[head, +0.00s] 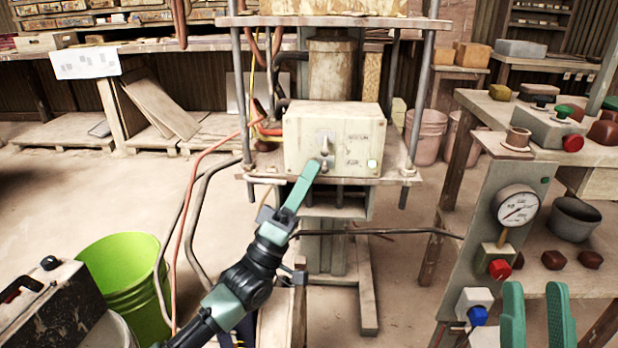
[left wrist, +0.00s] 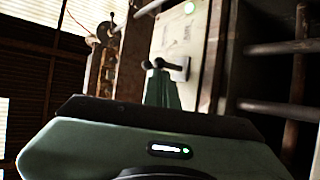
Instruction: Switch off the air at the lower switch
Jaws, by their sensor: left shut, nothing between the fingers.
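The pale switch box (head: 302,132) sits on the press's shelf, with two toggle switches on a plate, one above the other. The upper switch (head: 325,146) shows clearly. The lower switch (head: 326,166), beside the AIR label, is partly hidden by my left gripper (head: 314,166). That gripper is shut and empty, its tips at the lower switch; I cannot tell whether they touch. The left wrist view shows the fingertips (left wrist: 161,76) just before the switch plate (left wrist: 180,67). My right gripper (head: 535,312) is open and empty at lower right.
Hoses and cables run beside the box at left, and a steel rod (head: 421,90) stands at right. A panel with a pressure gauge (head: 517,206) and buttons stands at right. A lime bucket (head: 128,278) stands on the floor at left.

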